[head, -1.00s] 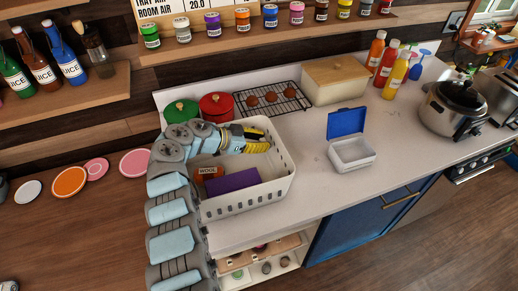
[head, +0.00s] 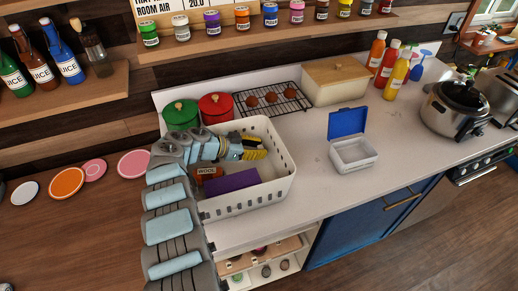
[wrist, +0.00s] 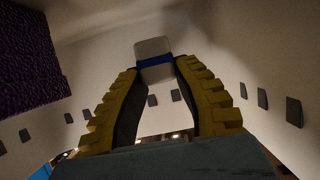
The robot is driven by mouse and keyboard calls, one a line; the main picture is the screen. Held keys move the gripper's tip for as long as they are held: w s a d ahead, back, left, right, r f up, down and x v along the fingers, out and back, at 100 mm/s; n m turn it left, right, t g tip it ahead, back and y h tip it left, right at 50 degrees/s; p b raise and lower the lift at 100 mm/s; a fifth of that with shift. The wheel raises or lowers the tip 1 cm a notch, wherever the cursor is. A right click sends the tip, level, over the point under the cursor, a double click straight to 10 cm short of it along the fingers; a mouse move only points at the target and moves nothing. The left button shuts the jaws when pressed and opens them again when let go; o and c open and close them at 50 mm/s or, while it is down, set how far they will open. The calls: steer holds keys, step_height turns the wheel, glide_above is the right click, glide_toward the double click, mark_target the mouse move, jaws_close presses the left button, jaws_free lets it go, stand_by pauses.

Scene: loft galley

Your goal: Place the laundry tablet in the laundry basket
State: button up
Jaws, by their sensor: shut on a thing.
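The laundry basket (head: 245,204) is a white, slotted tub on the counter in the head view. My gripper (head: 262,148) with its yellow fingers is inside the basket's opening, towards the back. In the wrist view my gripper (wrist: 162,75) is shut on the laundry tablet (wrist: 153,48), a small white block with a blue band, held at the fingertips. The basket's pale inner walls (wrist: 220,50) surround it. The tablet cannot be made out in the head view. I cannot tell whether it touches the basket floor.
A purple block (head: 232,181) and a brown box marked WOOL (head: 208,174) lie in the basket. Green (head: 181,115) and red (head: 216,107) pots stand behind it. An open white box with a blue lid (head: 354,154) stands to the right, with clear counter between.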

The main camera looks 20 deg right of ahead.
steer(key=shift+f, duration=0.2)
steer(key=shift+f+b, duration=0.4)
steer(key=shift+b, duration=0.2)
steer(key=o, duration=0.9)
steer(key=shift+c, duration=0.2)
steer(key=shift+r, duration=0.3)
